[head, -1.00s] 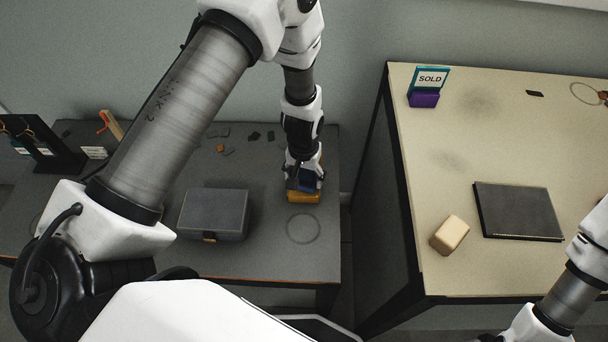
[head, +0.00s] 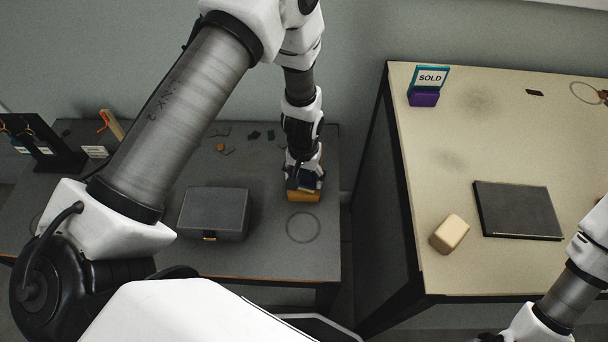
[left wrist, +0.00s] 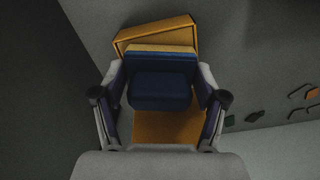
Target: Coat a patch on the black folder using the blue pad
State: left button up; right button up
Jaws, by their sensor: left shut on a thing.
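The blue pad (left wrist: 160,90) is held between the fingers of my left gripper (left wrist: 160,100), which is shut on it. In the head view my left gripper (head: 304,182) is at the right end of the grey table, over an orange tray (head: 303,197). The tray (left wrist: 150,31) shows around the pad in the left wrist view; I cannot tell whether the pad touches it. The black folder (head: 518,210) lies flat and closed on the beige table at the right. My right gripper is not in view; only part of its arm shows at the lower right.
A beige block (head: 450,234) lies left of the folder. A SOLD sign (head: 430,80) stands at the back of the beige table (head: 440,125). A grey case (head: 214,213) sits left of the tray on the grey table (head: 270,255). A gap separates the tables.

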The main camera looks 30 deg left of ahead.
aim_at(304, 171)
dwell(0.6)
pick_arm(q)
notch_tip(304, 171, up, 7)
jog(key=p, duration=0.6)
dwell(0.3)
